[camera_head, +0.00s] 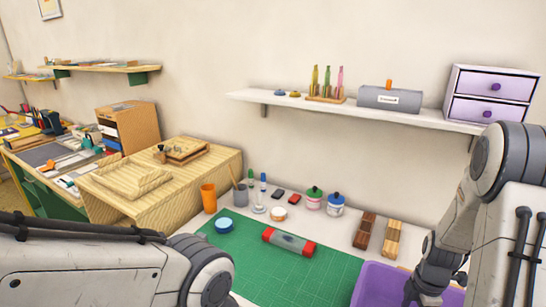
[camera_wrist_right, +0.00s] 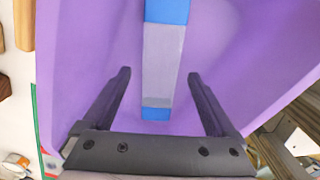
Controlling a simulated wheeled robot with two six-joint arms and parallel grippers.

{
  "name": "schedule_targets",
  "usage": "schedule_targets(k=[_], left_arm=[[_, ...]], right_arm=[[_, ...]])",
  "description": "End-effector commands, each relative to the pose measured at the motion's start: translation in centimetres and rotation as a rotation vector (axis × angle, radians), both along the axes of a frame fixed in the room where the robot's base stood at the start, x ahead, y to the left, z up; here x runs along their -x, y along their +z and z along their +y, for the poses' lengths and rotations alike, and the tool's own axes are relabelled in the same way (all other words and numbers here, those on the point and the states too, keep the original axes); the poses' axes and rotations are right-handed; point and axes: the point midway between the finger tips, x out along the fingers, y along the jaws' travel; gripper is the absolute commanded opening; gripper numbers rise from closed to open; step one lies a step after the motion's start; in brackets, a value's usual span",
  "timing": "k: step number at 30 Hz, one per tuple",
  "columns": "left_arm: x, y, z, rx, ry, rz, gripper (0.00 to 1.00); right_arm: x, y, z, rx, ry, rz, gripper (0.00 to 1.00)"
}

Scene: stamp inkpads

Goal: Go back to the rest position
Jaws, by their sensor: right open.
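My right gripper (camera_wrist_right: 160,74) is open above a purple tray (camera_wrist_right: 85,50). A long grey piece with blue ends (camera_wrist_right: 162,55) lies in the tray and shows between the two fingers, with a gap on each side. In the head view my right gripper (camera_head: 424,290) points down into the purple tray (camera_head: 372,283), its tips hidden. My left arm crosses the bottom left of the head view; its gripper is out of the picture. A similar grey piece with red ends (camera_head: 289,241) lies on the green mat (camera_head: 320,272).
A blue round container (camera_head: 224,225) is on the mat's left. Behind the mat stand an orange cup (camera_head: 208,198), pink-and-green (camera_head: 314,198) and blue-lidded (camera_head: 336,204) jars, and brown wooden blocks (camera_head: 365,230). A wall shelf (camera_head: 350,110) is above.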

Motion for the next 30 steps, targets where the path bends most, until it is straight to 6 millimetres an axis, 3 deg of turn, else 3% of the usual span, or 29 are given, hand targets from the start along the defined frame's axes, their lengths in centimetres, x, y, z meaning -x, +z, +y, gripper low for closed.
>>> schedule_targets(k=[15,24,30], left_arm=[[0.0,0.0,0.0,0.000,0.000,0.000,0.97],[0.0,-0.3,0.0,0.000,0.000,0.000,0.97],[0.0,0.1,0.0,0.000,0.000,0.000,0.97]], right_arm=[[0.0,0.7,0.0,0.000,0.000,0.001,0.92],[0.1,-2.5,0.1,-0.003,0.000,0.006,0.92],[-0.1,1.2,-0.1,0.003,0.000,-0.006,0.92]])
